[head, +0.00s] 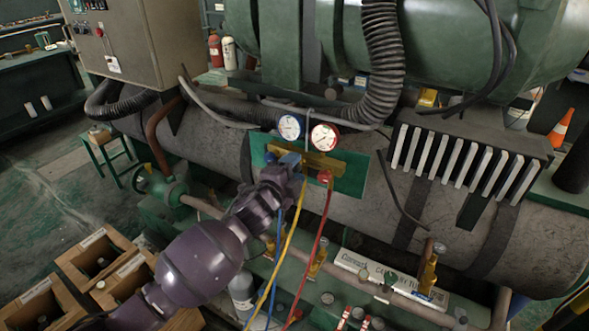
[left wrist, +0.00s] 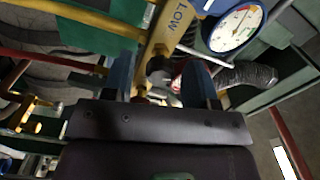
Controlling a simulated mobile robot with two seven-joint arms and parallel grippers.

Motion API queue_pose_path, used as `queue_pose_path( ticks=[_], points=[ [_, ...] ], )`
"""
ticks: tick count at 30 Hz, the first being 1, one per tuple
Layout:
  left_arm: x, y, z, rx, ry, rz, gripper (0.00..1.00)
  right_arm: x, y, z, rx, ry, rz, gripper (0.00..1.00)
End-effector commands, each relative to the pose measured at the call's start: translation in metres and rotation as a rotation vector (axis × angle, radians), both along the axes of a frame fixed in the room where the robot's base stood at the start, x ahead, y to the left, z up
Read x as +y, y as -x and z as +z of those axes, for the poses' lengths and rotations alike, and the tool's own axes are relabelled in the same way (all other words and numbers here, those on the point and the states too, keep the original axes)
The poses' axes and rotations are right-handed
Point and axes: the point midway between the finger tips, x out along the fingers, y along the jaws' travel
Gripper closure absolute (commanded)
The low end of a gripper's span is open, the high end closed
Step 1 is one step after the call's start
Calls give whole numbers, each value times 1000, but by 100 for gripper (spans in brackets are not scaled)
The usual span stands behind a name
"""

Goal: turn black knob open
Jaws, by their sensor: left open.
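The black knob (left wrist: 158,66) shows in the left wrist view on the brass manifold (left wrist: 165,25), below its "LOW" lettering. My left gripper (left wrist: 160,82) is open, with one blue finger on each side of the knob. I cannot tell whether the fingers touch it. In the head view my left gripper (head: 290,162) is at the left end of the brass manifold (head: 318,163), hiding the knob there. The blue gauge (head: 290,126) and red gauge (head: 324,137) sit above the manifold. The blue gauge also shows in the left wrist view (left wrist: 236,27). My right gripper is out of view.
Yellow (head: 286,245), blue and red (head: 320,240) hoses hang below the manifold. A green plate (head: 352,175) and a large grey tank (head: 450,215) are behind it. Wooden boxes (head: 95,250) stand at the lower left, and brass valves (head: 428,270) at the lower right.

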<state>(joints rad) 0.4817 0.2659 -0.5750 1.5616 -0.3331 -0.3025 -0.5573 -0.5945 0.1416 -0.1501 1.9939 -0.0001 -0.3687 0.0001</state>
Motion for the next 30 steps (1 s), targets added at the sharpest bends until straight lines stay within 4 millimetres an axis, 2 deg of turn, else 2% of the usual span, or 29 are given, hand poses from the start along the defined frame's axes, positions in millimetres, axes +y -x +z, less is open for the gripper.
queue_pose_path(
  ticks=[5,9,18,24,30],
  points=[
    [11,19,-1,1,-2,1,47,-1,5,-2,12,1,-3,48],
    [23,41,-1,2,-1,1,47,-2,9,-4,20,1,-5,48],
    [44,82,-1,1,-1,1,47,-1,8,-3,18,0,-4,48],
    [49,92,0,1,-1,1,47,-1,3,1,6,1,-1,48],
    [50,92,-1,1,-1,1,47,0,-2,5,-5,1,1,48]
  ],
)
